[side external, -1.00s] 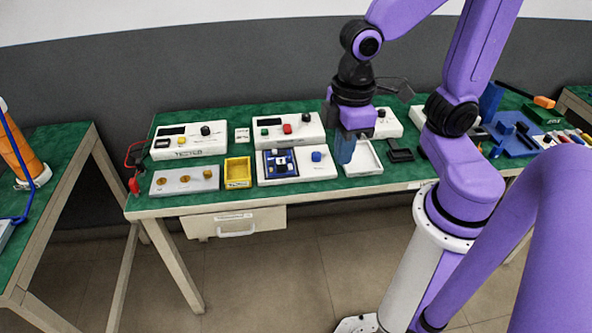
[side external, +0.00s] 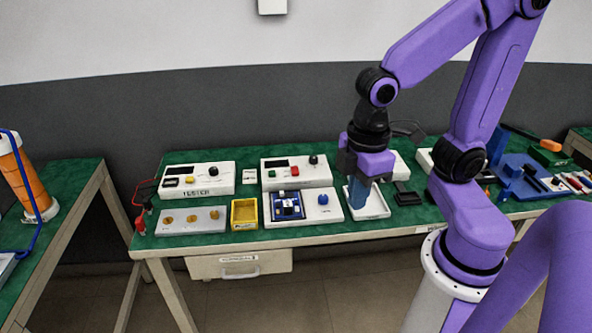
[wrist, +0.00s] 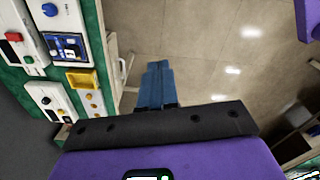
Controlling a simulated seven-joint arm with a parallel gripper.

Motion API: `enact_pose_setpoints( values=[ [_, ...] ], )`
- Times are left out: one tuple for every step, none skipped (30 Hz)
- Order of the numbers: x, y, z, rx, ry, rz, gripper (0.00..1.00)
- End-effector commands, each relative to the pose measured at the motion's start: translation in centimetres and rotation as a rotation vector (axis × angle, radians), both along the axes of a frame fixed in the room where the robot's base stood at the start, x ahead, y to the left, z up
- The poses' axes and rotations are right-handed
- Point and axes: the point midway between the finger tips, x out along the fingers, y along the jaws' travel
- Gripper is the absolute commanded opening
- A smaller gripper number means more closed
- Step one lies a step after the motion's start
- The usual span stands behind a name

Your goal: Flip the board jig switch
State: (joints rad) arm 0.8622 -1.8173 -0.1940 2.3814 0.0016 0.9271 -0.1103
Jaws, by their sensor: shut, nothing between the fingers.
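The board jig is a white base (side external: 304,218) on the green bench, carrying a blue circuit board (side external: 287,206) and a round blue knob (side external: 323,198). In the wrist view, the board (wrist: 67,46) and blue knob (wrist: 49,9) show at the upper left. I cannot make out a separate switch lever. My gripper (side external: 356,206) points down to the right of the jig, over or in front of a white tray (side external: 377,212). I cannot tell whether it touches the tray. Its blue fingers (wrist: 155,68) are shut and empty.
A yellow bin (side external: 244,225) and a grey plate with orange knobs (side external: 190,229) lie left of the jig. A tester box (side external: 297,178) stands behind it, another (side external: 212,190) farther left. Dark parts (side external: 407,198) lie right of the tray. The bench's front edge is close.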

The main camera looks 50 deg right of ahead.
Motion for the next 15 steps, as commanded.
enact_pose_setpoints(
  values=[
    [1.6, 0.3, 0.1, -0.002, 0.0, -0.017, 0.0],
    [2.4, 0.5, 0.2, -0.004, 0.001, -0.023, 0.0],
    [3.5, 0.7, 0.2, -0.005, 0.001, -0.029, 0.0],
    [4.4, 0.8, 0.3, -0.004, 0.0, -0.035, 0.0],
    [5.3, 0.8, 0.3, -0.005, 0.001, -0.041, 0.0],
    [6.4, 0.8, 0.4, -0.007, 0.001, -0.048, 0.0],
    [7.3, 0.8, 0.4, -0.007, 0.001, -0.054, 0.0],
    [8.2, 0.8, 0.4, -0.008, 0.002, -0.06, 0.0],
    [9.4, 0.7, 0.4, -0.009, 0.001, -0.066, 0.0],
    [10.3, 0.5, 0.3, -0.01, 0.002, -0.072, 0.0],
    [11.2, 0.4, 0.3, -0.01, 0.002, -0.078, 0.0],
    [12.4, 0.1, 0.3, -0.011, 0.002, -0.085, 0.0],
    [13.3, -0.1, 0.2, -0.011, 0.002, -0.091, 0.0],
    [14.2, -0.3, 0.1, -0.012, 0.003, -0.096, 0.0],
    [15.4, -0.7, 0.0, -0.013, 0.003, -0.103, 0.0]
  ],
)
